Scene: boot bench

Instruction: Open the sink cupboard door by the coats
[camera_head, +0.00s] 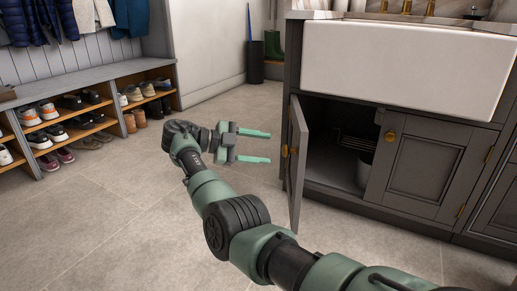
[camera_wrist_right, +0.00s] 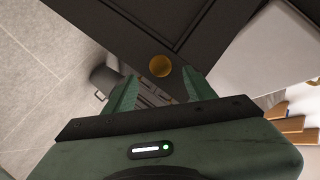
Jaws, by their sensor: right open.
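The sink cupboard (camera_head: 328,178) stands on the right in the head view. Its left door (camera_head: 297,185), on the side by the coats, stands swung out and open, showing the dark inside. My right gripper (camera_head: 269,147) is open and empty just left of this door, with its fingers pointing at the door's brass knob (camera_head: 286,151). In the right wrist view the knob (camera_wrist_right: 160,66) shows just beyond and between the open fingers (camera_wrist_right: 163,88), on the dark door panel (camera_wrist_right: 140,25); I cannot tell whether they touch. My left gripper is not in view.
The right cupboard door (camera_head: 425,175) is shut, under a white sink (camera_head: 400,68). A pale bucket (camera_head: 365,167) stands inside the cupboard. A shoe bench (camera_head: 100,78) with coats (camera_head: 62,18) above is at the left. Green boots (camera_head: 272,43) stand at the back. The middle floor is clear.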

